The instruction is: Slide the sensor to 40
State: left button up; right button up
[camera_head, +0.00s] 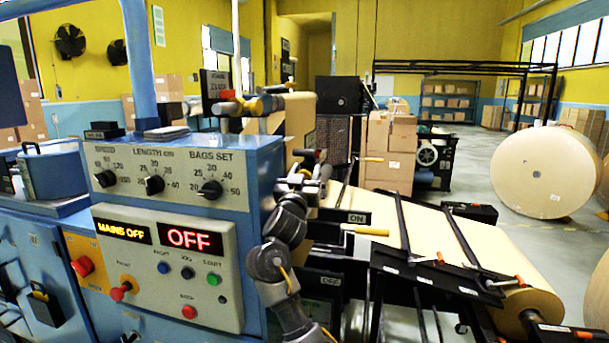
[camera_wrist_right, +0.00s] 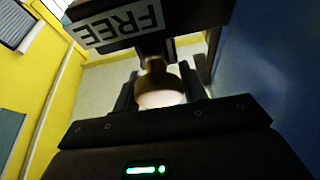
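My right gripper (camera_head: 312,172) is at the right edge of the blue control cabinet, beside the start of the paper web. In the right wrist view its dark fingers (camera_wrist_right: 160,88) stand either side of a pale, round-ended handle (camera_wrist_right: 160,98). The handle nearly fills the gap; I cannot tell whether the fingers press on it. A black block with an upside-down FREE label (camera_wrist_right: 118,25) is just beyond. I cannot pick out the sensor or its scale for certain. My left gripper is not in view.
The control panel (camera_head: 168,262) reads MAINS OFF and OFF, below several dials (camera_head: 154,185). Right of my arm are an ON plate (camera_head: 357,218), a wooden handle (camera_head: 368,231) and the brown paper web (camera_head: 425,225). A large roll (camera_head: 545,170) stands on the open floor behind.

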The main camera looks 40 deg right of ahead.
jog(key=o, duration=0.4)
jog(key=shift+c, duration=0.2)
jog(key=shift+a, duration=0.1)
jog(key=shift+s+a+f, duration=0.15)
jog(key=shift+a+f, duration=0.1)
jog(key=b+v, duration=0.3)
jog(key=v, duration=0.7)
jog(key=shift+b, duration=0.3)
